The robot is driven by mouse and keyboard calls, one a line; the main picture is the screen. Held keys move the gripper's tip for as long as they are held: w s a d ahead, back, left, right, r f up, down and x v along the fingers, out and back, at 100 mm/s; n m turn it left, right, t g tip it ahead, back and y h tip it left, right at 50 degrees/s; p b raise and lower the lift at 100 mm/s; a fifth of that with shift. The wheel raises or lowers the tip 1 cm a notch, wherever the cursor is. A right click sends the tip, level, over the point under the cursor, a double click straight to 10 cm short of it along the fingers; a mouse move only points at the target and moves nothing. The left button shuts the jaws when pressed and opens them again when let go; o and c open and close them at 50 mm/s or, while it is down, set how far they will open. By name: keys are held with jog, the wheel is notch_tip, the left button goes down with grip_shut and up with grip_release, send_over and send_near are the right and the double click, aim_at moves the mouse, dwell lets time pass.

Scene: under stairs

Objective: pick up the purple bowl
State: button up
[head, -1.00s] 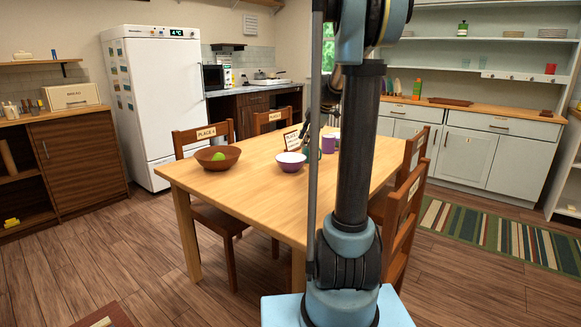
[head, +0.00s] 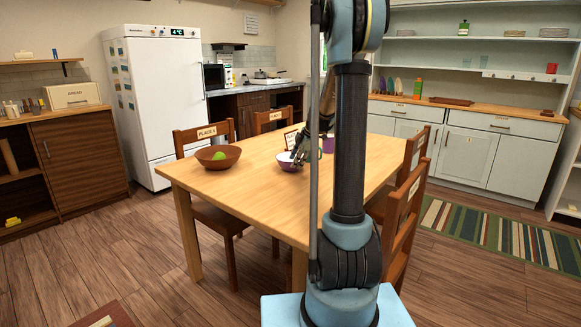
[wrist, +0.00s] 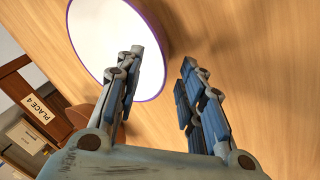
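The purple bowl (head: 286,163) stands upright on the wooden table (head: 240,192), partly hidden by my gripper (head: 299,154). In the wrist view the bowl (wrist: 95,38) shows a white inside and a thin purple rim. My gripper (wrist: 162,57) is open there, with its two fingers well apart. The left finger overlaps the bowl's white inside, and the right finger is over bare table outside the rim. The right part of the rim lies between the fingers in the picture. I cannot tell whether the fingers touch the bowl.
A purple mug (head: 328,145) and a sign (head: 291,139) are close behind the gripper. Chairs (head: 400,215) surround the table. The table's front left is clear.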

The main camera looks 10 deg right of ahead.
jog(key=shift+x, duration=1.8)
jog(key=shift+s+a, duration=0.1)
grip_shut()
jog(key=shift+r, duration=0.15)
notch_tip(320, 180, up, 10)
jog(key=shift+f, duration=0.1)
jog(key=c, duration=0.6)
grip_release()
jog(key=shift+c, duration=0.2)
grip_shut()
